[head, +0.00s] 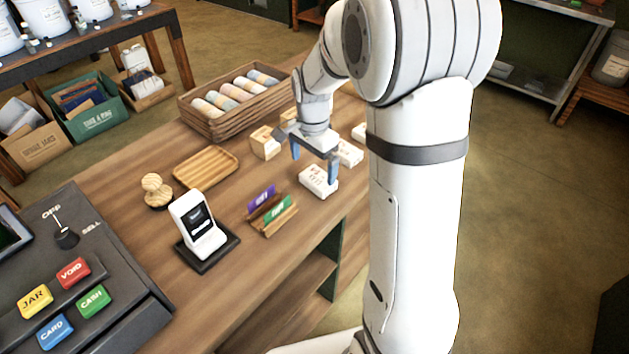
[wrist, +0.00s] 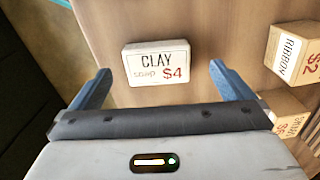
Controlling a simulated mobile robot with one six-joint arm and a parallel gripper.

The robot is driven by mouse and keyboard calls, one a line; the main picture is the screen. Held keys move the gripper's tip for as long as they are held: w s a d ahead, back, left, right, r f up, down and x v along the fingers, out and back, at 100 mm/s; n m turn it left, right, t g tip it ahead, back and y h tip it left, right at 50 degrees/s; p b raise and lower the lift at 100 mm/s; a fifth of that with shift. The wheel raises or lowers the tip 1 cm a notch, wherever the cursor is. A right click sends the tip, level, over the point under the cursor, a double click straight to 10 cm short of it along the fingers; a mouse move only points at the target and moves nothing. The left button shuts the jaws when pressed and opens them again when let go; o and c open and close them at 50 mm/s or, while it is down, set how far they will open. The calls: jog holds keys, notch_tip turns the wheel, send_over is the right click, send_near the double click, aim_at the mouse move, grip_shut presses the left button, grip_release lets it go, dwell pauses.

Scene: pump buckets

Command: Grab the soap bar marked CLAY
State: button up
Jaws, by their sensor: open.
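The white soap bar marked CLAY (wrist: 156,62), with a red $4 on its label, lies flat on the wooden counter in the wrist view. In the head view a white bar (head: 318,182) with small lettering, which appears to be the same one, lies near the counter's right edge. My gripper (head: 314,168) is open above and just behind it, fingers pointing down. In the wrist view, my gripper (wrist: 160,72) has its two blue fingers spread wide, with the bar ahead of the gap, apart from both. Nothing is held.
The head view shows a slatted tray (head: 206,167), a card holder (head: 272,217), a card reader (head: 198,225) and a crate of rolls (head: 215,128).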

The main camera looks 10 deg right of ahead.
aim_at(317, 179)
jog(key=f, duration=0.3)
jog(key=d+f, duration=0.1)
jog(key=f, duration=0.1)
jog(key=shift+p, duration=0.35)
jog(key=shift+c, duration=0.3)
jog(key=c, duration=1)
